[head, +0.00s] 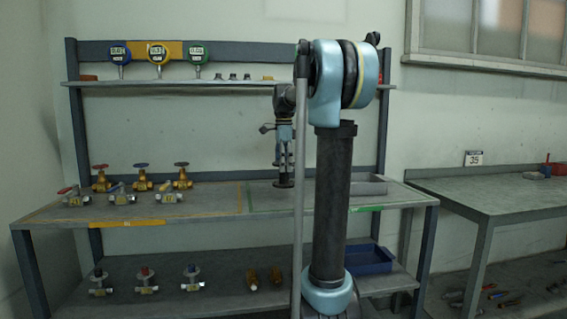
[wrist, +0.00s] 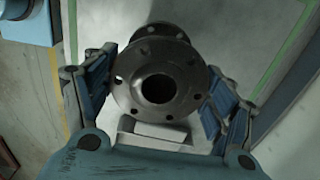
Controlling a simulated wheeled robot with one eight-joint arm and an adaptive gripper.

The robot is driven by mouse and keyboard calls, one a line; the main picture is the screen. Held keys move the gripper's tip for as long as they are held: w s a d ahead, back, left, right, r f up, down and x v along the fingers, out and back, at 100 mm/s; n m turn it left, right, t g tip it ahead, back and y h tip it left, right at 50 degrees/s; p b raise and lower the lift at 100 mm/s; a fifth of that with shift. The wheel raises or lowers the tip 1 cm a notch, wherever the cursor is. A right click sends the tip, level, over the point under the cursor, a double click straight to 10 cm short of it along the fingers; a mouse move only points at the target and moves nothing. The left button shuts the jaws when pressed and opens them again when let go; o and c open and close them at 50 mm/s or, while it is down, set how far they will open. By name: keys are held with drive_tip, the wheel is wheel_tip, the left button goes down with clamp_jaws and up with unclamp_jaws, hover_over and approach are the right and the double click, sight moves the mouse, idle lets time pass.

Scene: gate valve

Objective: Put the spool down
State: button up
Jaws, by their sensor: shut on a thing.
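The spool (wrist: 157,88) is a dark metal pipe piece with a round, bolt-holed flange at each end and an open bore. My gripper (wrist: 163,100) is shut on it, one blue finger on either side in the wrist view. In the head view my gripper (head: 284,137) points down over the workbench, and the spool (head: 284,182) hangs upright below it, its lower flange near the bench top. Whether that flange touches the bench I cannot tell. In the wrist view a pale surface (wrist: 215,45) edged by green lines lies beneath the spool.
The workbench (head: 215,208) has several valves (head: 142,181) at its left and a grey tray (head: 368,187) at its right, partly behind my arm. Gauges (head: 158,55) stand on the upper shelf. A blue bin (head: 368,260) is on the lower shelf. The bench middle is clear.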

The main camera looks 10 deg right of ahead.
sight(284, 174)
drive_tip(key=shift+f, duration=2.05)
drive_tip(key=o, duration=2.1)
drive_tip(key=shift+f, duration=0.1)
wheel_tip(284, 174, up, 12)
drive_tip(key=shift+r, duration=0.1)
drive_tip(key=s+f+n, duration=0.6)
drive_tip(key=s+f, duration=0.5)
drive_tip(key=f, duration=0.1)
drive_tip(key=s+f+n+t, duration=0.1)
drive_tip(key=s+f+n, duration=0.5)
drive_tip(key=s+f, duration=0.6)
drive_tip(key=s+f+n+t, duration=0.1)
drive_tip(key=s+f+n, duration=0.5)
drive_tip(key=s+f, duration=0.5)
drive_tip(key=shift+s+f, duration=0.2)
drive_tip(key=shift+f, duration=0.7)
